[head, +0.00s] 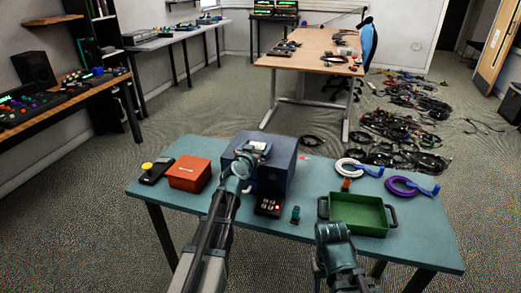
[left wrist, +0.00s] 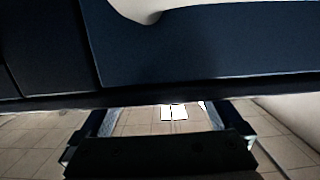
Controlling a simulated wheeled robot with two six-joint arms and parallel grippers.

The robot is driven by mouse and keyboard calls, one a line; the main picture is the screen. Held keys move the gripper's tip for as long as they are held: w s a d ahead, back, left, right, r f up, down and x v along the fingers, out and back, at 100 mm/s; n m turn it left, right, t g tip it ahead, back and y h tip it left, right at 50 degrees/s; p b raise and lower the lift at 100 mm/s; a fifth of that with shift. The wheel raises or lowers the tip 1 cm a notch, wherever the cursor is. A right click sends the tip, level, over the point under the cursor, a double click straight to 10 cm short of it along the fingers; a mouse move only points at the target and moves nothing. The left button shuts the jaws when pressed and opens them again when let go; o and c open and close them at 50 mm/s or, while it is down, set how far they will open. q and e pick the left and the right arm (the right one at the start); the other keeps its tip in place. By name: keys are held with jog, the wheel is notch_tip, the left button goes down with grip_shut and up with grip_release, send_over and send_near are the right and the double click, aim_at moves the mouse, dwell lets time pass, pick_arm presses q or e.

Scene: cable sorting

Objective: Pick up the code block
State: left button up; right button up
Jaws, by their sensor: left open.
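No item is clearly marked as the code block, and I cannot tell which one it is. A small black block with red and white buttons (head: 269,208) lies at the table's front, before the dark blue box (head: 281,172). A small teal piece (head: 295,215) is just right of it. My left gripper (head: 256,148) is open at the top of the blue box, above and behind the black block. In the left wrist view its two fingers (left wrist: 158,118) are apart with nothing seen between them, under a large dark blue surface. My right gripper (head: 333,232) is low beside the green tray; its fingertips are unclear.
The teal table (head: 232,224) also holds an orange box (head: 189,174), a black device with a yellow knob (head: 154,171), a green tray (head: 357,214), a white cable coil (head: 350,167) and a purple one (head: 401,187). Cables (head: 405,125) litter the floor behind.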

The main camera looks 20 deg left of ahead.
aim_at(257, 145)
pick_arm(q)
jog(key=shift+s, duration=0.1)
jog(key=shift+c, duration=0.7)
jog(key=c, duration=1.2)
jog(key=shift+o, duration=0.2)
jog(key=shift+r, duration=0.1)
jog(key=shift+r+p, duration=0.5)
jog(key=shift+p, duration=0.05)
notch_tip(257, 145, up, 3)
jog(key=p, duration=0.3)
jog(key=shift+r, duration=0.1)
jog(key=w+d, duration=0.1)
jog(key=d, duration=1.5)
jog(key=shift+w+r+p, duration=0.25)
jog(key=shift+r+p, duration=0.1)
jog(key=shift+p, duration=0.1)
